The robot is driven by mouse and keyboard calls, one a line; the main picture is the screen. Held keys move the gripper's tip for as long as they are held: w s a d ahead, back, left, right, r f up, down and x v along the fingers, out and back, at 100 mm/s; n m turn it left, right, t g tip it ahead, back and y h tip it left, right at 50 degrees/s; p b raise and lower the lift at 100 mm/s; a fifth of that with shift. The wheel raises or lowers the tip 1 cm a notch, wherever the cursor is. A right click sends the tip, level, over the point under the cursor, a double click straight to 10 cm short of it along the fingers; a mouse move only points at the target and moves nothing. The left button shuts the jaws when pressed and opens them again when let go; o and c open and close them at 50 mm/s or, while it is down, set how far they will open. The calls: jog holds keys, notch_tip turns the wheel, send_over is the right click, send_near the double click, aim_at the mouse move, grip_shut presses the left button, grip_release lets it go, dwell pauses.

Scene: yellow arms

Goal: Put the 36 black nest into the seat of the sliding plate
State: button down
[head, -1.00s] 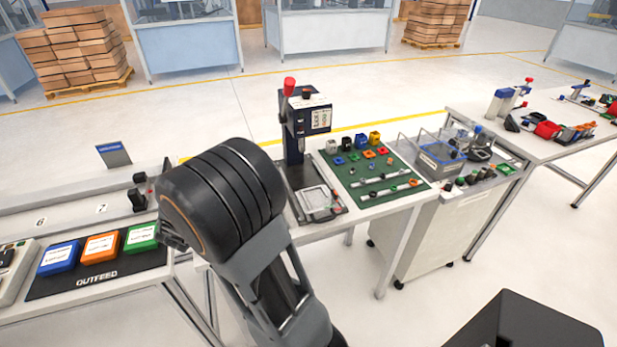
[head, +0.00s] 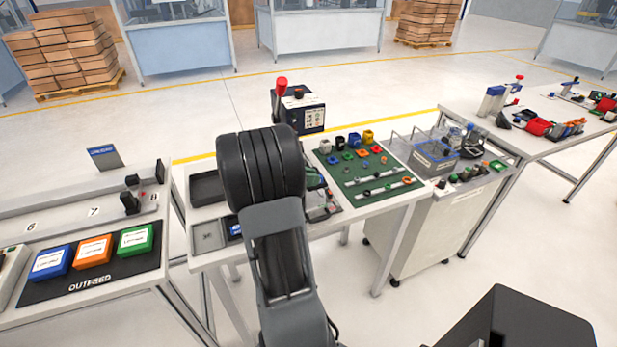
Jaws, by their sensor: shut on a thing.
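My gripper is not in view; my black arm joint and grey link cover the area in front of the press. The press (head: 303,113) stands behind my arm, with a red-tipped lever and a labelled panel. Its base, where the sliding plate would sit, is mostly hidden; only a right-hand strip (head: 322,212) shows beside my arm. The seat cannot be seen. I cannot make out the 36 black nest in this view.
A green mat (head: 398,187) to the right holds coloured blocks, rings and two rails. The outfeed mat (head: 120,269) carries blue, orange and green boxes. A cart (head: 410,225) stands right.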

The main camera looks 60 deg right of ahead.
jog(key=shift+f+b, duration=2.75)
jog(key=shift+f, duration=0.65)
jog(key=shift+f, duration=0.15)
jog(key=c, duration=1)
grip_release()
jog(key=v, duration=1.4)
jog(key=shift+s+a, duration=0.1)
jog(key=s+a+r+m+t+y+p, duration=0.1)
jog(key=a+m+t+y, duration=0.2)
jog(key=a, duration=0.6)
jog(key=s+a+r+m+t+y+p, duration=0.1)
jog(key=a+m+t+y, duration=0.3)
jog(key=a, duration=0.6)
jog(key=s+a+r+m+t+y+p, duration=0.1)
jog(key=s+a+m+t+y+p, duration=0.2)
jog(key=a, duration=0.6)
jog(key=shift+a+r+m+t+y, duration=0.25)
jog(key=shift+t+y, duration=0.25)
jog(key=shift+t, duration=0.4)
